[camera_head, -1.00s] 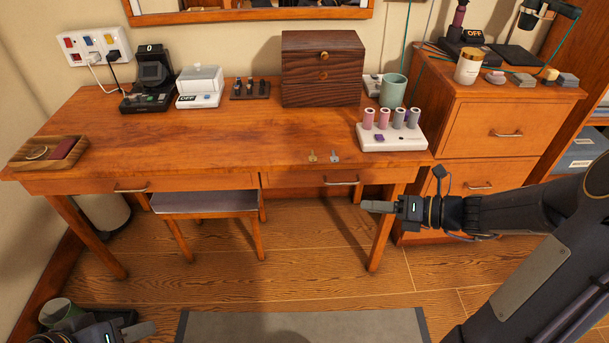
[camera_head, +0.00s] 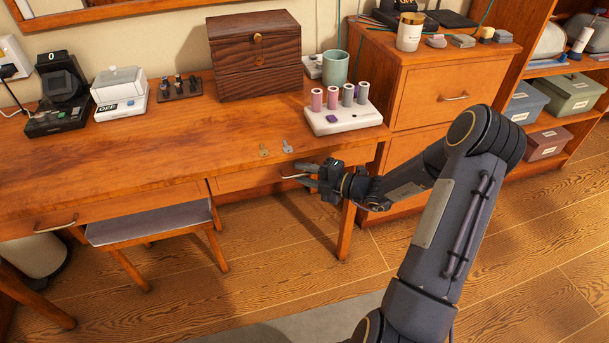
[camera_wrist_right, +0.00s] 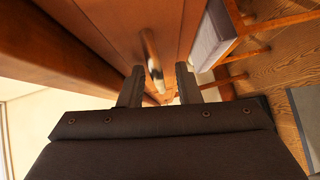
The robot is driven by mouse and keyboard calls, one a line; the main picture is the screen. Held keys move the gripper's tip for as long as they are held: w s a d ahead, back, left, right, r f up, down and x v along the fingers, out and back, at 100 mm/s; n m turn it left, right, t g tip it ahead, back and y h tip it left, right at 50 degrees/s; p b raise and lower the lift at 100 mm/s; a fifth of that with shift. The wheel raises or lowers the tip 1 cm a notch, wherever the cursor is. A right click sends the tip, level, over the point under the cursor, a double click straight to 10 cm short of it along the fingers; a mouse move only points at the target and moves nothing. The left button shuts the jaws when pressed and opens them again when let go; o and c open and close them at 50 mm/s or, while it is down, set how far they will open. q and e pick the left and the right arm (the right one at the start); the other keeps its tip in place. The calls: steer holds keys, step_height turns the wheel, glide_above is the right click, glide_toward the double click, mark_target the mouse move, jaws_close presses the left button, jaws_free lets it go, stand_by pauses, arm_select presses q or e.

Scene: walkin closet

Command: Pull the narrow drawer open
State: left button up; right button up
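The narrow drawer (camera_head: 240,180) is the right-hand one in the wooden desk's front, and it looks flush. Its metal bar handle (camera_head: 290,177) also shows in the wrist view (camera_wrist_right: 152,55). My right gripper (camera_head: 306,174) is at the right end of this handle, fingers pointing left along the drawer front. In the wrist view my right gripper (camera_wrist_right: 159,88) has its fingers apart, with the handle lying between and just beyond the tips. Whether either finger touches it I cannot tell. My left gripper is not in view.
The wider drawer (camera_head: 100,207) is to the left, above a stool (camera_head: 150,220). Two small keys (camera_head: 287,146) and a white tray of spools (camera_head: 345,122) lie on the desktop above. A drawer cabinet (camera_head: 430,90) stands close on the right. The floor in front is clear.

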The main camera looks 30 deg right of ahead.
jaws_close()
stand_by(0.4)
